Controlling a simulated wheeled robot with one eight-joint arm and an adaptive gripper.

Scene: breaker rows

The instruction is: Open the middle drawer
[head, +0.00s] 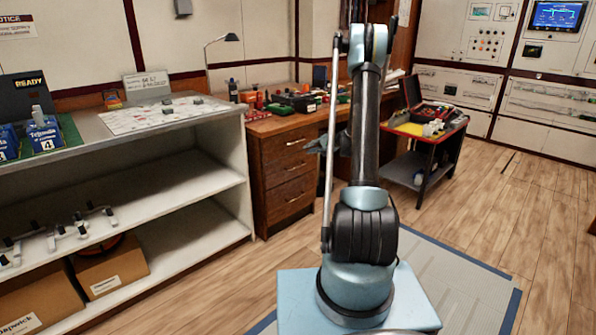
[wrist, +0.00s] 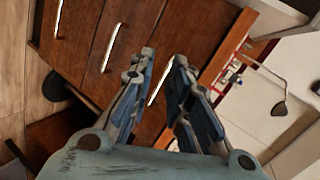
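The brown wooden desk has a stack of three drawers, each with a metal bar handle, and all look closed. The middle drawer (head: 284,172) is in the head view, left of my arm. In the wrist view the picture is turned, and the middle drawer's handle (wrist: 112,46) lies left of my fingers. The top drawer's handle (wrist: 160,82) shows between my fingers, beyond them. My gripper (wrist: 165,57) is open and empty, facing the drawer fronts. In the head view my gripper (head: 318,145) is partly hidden behind my arm. I see no contact with any handle.
A grey shelf unit (head: 190,181) stands left of the drawers, close beside them. The desk top (head: 262,126) carries several small items and a lamp (head: 222,39). A dark cart (head: 440,165) with a toolbox stands to the right. Wooden floor is clear at the right.

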